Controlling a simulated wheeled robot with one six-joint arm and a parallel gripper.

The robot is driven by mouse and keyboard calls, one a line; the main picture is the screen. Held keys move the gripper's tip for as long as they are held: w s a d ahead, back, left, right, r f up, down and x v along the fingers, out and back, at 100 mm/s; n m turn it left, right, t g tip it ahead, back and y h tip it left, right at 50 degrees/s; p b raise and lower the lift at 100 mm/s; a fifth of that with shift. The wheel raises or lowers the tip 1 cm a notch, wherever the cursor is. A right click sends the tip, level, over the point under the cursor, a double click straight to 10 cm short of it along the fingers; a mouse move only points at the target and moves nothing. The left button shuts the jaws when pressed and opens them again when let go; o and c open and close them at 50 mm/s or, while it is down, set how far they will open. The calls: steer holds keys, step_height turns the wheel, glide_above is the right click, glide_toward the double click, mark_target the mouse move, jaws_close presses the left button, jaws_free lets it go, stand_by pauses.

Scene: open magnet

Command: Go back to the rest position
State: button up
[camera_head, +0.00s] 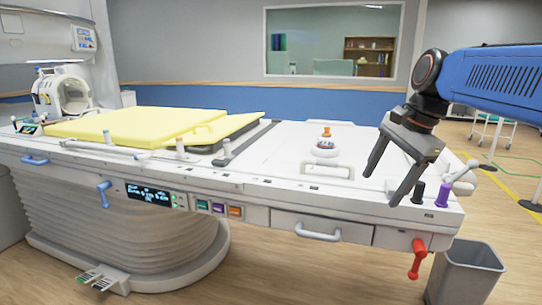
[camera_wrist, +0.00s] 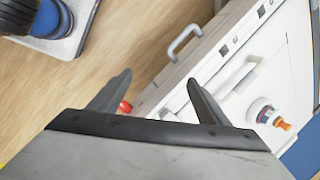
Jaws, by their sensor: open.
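My gripper (camera_head: 382,178) hangs at the right end of the white patient table (camera_head: 285,150) in the head view. Its two dark fingers are spread apart, with nothing between them. In the wrist view my gripper (camera_wrist: 160,85) is also open and empty, with its fingers over the table's edge and the floor. My blue arm reaches in from the right. I cannot tell whether a fingertip touches the table top.
A purple peg (camera_head: 444,195) is right of the fingers. A red handle (camera_head: 417,260) hangs at the front corner, near a grey bin (camera_head: 465,275). Yellow pads (camera_head: 130,125) lie left.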

steer(key=s+d+f+n+t+h, duration=0.2)
steer(key=s+f+n, duration=1.1)
steer(key=s+f, duration=0.6)
steer(key=shift+d+f+n, duration=0.3)
steer(key=shift+f+n, duration=0.1)
steer(key=shift+f, duration=0.4)
steer(key=shift+s, duration=0.1)
